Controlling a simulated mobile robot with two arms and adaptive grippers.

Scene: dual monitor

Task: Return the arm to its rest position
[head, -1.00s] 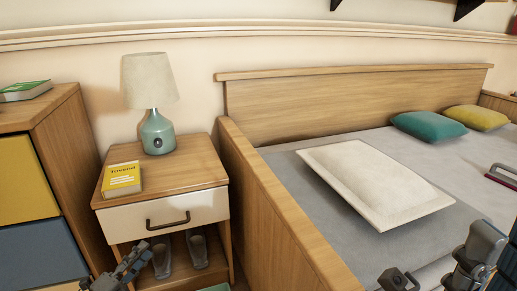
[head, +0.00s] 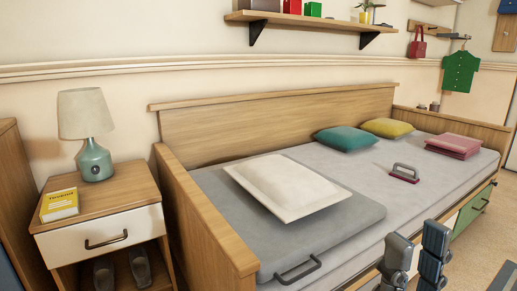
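My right gripper (head: 416,240) shows at the lower right, in front of the bed's near side. Its two dark grey fingers point upward and stand apart, with nothing seen between them. The rest of the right arm is cut off by the bottom edge. My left gripper is out of the picture.
The bed (head: 372,195) carries a white pillow (head: 285,187), a teal cushion (head: 344,139), a yellow cushion (head: 387,128) and folded pink cloth (head: 453,146). A nightstand (head: 120,190) with a lamp (head: 94,160) and yellow book (head: 59,205) stands left. A shelf (head: 310,19) hangs above.

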